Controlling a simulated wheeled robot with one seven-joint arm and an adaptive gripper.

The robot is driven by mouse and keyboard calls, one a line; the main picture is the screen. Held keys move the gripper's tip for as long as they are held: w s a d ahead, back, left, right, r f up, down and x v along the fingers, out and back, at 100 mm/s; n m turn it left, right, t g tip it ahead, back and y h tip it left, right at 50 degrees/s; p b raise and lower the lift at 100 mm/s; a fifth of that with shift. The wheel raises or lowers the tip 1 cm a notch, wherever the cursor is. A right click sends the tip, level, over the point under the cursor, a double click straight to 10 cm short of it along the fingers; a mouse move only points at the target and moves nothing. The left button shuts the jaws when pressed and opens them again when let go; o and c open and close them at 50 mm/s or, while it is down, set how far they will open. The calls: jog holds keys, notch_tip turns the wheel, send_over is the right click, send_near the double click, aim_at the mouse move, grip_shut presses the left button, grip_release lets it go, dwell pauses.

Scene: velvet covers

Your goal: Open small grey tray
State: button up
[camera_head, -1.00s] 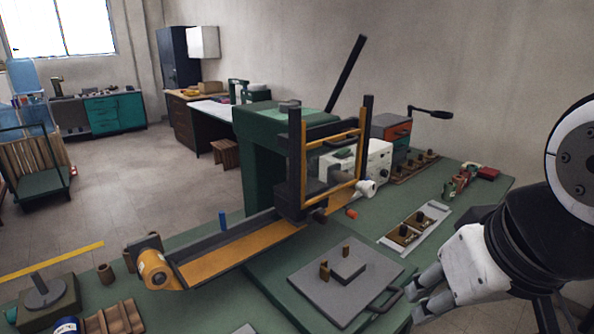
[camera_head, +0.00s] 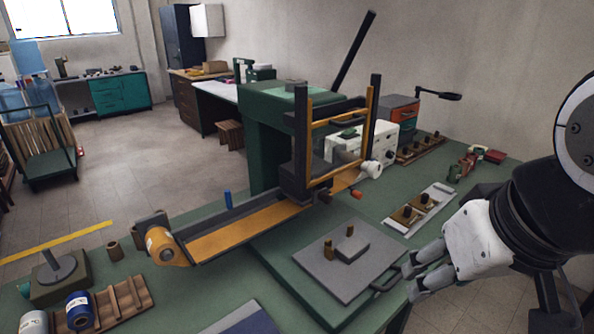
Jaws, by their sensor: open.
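A flat grey tray (camera_head: 335,283) lies on the green base of the machine at the lower middle. It carries a raised grey block (camera_head: 345,252) and two small brass-coloured pegs. A dark loop handle (camera_head: 388,279) sticks out from its right front edge. My gripper (camera_head: 410,281) comes in from the right, with its fingers apart and empty. The fingertips are just right of the handle, very close to it. I cannot tell whether they touch it or reach around it.
The press frame with yellow bars (camera_head: 335,125) stands behind the tray, and a yellow chute (camera_head: 240,235) slopes left. A light tray with dark knobs (camera_head: 420,208) lies behind my gripper. A blue pad (camera_head: 243,320) lies at the front edge.

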jog(key=w+a+f+m+g+y, duration=0.2)
jog(key=w+a+f+m+y, duration=0.25)
jog(key=w, duration=0.45)
jog(key=w+a+f+m+g+y, duration=0.2)
jog(key=w+a+f+m+y, duration=0.3)
jog(key=w, duration=0.4)
jog(key=m+t+y+b, duration=0.1)
jog(key=m+t, duration=1.2)
jog(key=m, duration=0.5)
send_near(330, 201)
jog(key=shift+n, duration=0.25)
jog(key=x, duration=1)
jog(key=shift+w+a+f, duration=0.1)
jog(key=shift+w+a, duration=0.1)
jog(key=shift+w, duration=0.15)
grip_shut()
